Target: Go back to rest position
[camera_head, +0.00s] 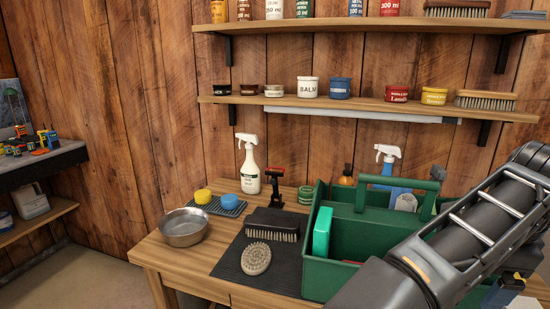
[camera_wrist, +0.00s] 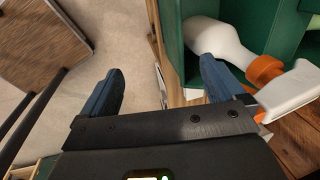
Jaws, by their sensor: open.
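My gripper (camera_wrist: 160,84) shows in the wrist view with its two blue fingers spread wide and nothing between them. It is over the table's edge beside the green caddy (camera_wrist: 172,40), with pale floor below the left finger. A white bottle (camera_wrist: 218,45) with an orange collar and white trigger head lies inside the caddy, close to the right finger. In the head view my arm reaches across the lower right, in front of the green caddy (camera_head: 342,255). The arm hides part of the caddy, and my fingers cannot be made out there.
The wooden table (camera_head: 178,262) holds a metal bowl (camera_head: 184,228), a dark brush (camera_head: 272,224), an oval brush (camera_head: 256,259) on a black mat (camera_head: 228,264), and a white spray bottle (camera_head: 250,168). Shelves (camera_head: 350,101) with jars line the wall behind. Floor is clear at left.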

